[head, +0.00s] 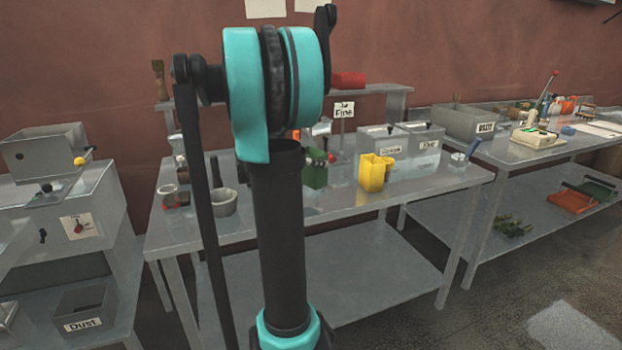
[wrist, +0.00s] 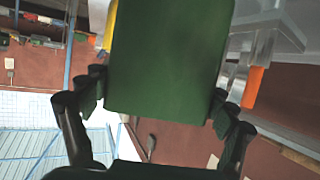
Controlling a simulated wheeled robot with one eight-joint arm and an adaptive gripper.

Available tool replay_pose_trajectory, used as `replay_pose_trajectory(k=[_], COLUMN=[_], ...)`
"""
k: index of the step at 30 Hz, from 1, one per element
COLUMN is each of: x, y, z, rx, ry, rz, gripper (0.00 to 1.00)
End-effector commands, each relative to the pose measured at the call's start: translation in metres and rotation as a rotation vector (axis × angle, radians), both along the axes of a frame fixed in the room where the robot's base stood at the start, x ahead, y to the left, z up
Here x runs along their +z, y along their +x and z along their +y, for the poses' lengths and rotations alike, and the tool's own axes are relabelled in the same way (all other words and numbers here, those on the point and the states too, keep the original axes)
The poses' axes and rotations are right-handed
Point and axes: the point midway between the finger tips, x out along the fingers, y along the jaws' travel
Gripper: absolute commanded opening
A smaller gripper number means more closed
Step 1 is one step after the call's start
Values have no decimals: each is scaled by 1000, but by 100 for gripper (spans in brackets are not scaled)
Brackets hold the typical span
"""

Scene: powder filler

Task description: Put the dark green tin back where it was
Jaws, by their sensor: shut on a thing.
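The dark green tin (wrist: 165,60) fills the middle of the wrist view, between the two black fingers of my gripper (wrist: 160,102). My gripper is shut on it. In the head view the tin (head: 315,176) shows just right of my arm, over the middle table, with dark finger parts at its top. My arm hides part of it and most of the gripper. I cannot tell whether its base touches the table.
A yellow container (head: 372,173) stands right of the tin on the metal table (head: 340,201). Grey bins (head: 381,142) stand behind it, near a "Fine" sign (head: 344,111). A mortar (head: 223,203) is at the left. The table's front right is fairly clear.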

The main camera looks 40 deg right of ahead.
Motion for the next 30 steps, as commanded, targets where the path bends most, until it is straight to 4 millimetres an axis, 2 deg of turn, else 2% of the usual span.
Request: replay_pose_trajectory(k=[3, 10, 16, 29, 30], x=[-19, -36, -60, -67, -67], y=[0, 0, 1, 0, 0], z=[0, 0, 0, 0, 0], rx=[0, 0, 0, 0, 0], ry=[0, 0, 0, 0, 0], rz=[0, 0, 0, 0, 0], gripper=[52, 52, 52, 52, 89])
